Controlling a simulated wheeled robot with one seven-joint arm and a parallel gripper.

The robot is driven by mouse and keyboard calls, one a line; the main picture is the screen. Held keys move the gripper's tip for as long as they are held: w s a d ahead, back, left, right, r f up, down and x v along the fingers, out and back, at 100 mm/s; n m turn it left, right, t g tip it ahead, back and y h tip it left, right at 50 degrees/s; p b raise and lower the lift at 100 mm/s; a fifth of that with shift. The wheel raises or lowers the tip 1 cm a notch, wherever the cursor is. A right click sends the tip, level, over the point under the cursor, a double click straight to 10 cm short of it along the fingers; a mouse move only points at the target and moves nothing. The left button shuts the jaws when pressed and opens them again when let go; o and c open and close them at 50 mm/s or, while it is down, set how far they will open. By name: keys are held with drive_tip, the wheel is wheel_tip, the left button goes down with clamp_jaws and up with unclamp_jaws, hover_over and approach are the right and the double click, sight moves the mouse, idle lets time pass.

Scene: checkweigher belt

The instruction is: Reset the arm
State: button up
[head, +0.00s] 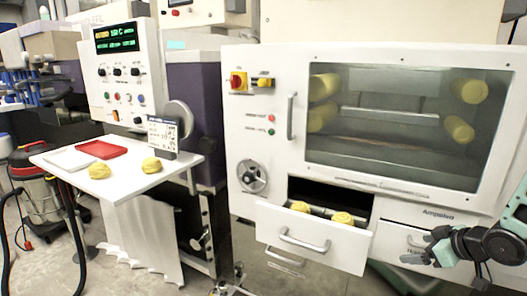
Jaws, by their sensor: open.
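My gripper (416,249) is at the lower right in the head view, at the end of my dark and teal arm. Its fingers are open with nothing between them. It is to the right of the open drawer (312,243), apart from it, in front of the white machine's lower right panel.
The open drawer juts out from the white machine (270,110) and holds two yellow lumps (342,217). On the left, a white shelf (130,185) carries two yellow lumps (152,165), a red tray (103,149) and a white tray (69,159). A red vacuum (35,165) stands on the floor.

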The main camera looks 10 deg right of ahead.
drive_tip(key=s+a+r+g+p, duration=0.1)
drive_tip(key=s+a+r+g, duration=0.2)
drive_tip(key=s+a+r, duration=0.2)
drive_tip(key=s+a+r+n+g+h+p, duration=0.1)
drive_tip(key=s+a+r, duration=0.5)
drive_tip(key=s+a, duration=0.6)
drive_tip(key=s+a+r+n+g+h+p, duration=0.1)
drive_tip(key=s+a+r+g+p, duration=0.2)
drive_tip(key=a, duration=1.2)
drive_tip(key=s+r+g, duration=0.2)
drive_tip(key=s+r, duration=0.1)
drive_tip(key=s, duration=0.2)
drive_tip(key=shift+s, duration=0.25)
